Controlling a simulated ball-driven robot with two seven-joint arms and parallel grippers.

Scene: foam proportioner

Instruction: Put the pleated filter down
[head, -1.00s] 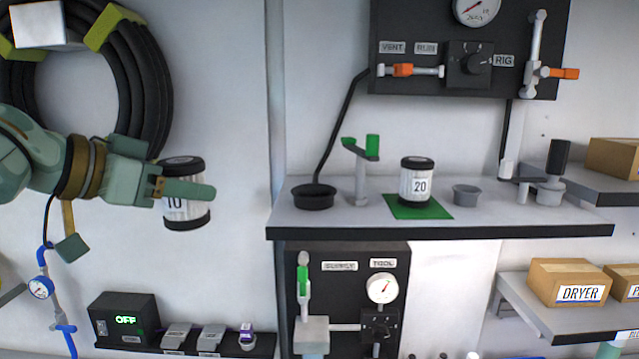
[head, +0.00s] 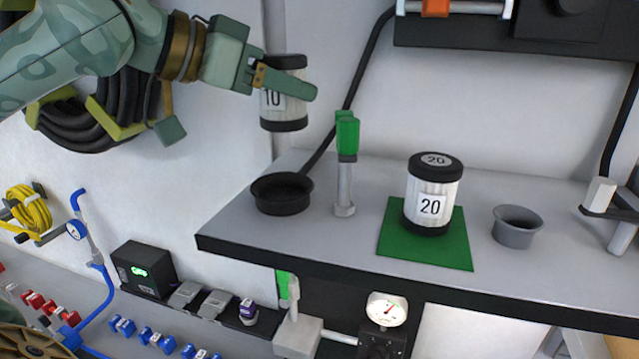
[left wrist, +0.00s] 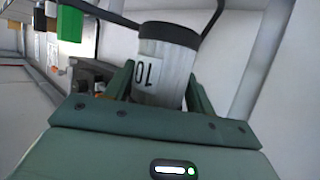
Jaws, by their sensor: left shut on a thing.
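The pleated filter marked 10 (head: 284,109) is a white cylinder with black end caps. In the left wrist view the filter (left wrist: 165,65) sits between the two green fingers. A similar filter marked 20 (head: 432,186) stands upright on a green mat (head: 455,254) on the grey shelf (head: 340,243). My right gripper is not in view.
A black cup (head: 282,196) stands at the shelf's left end. A green-handled valve (head: 346,160) rises beside it, and a grey cup (head: 516,226) stands right of the mat. A black hose (head: 358,84) runs up behind. The shelf front is clear.

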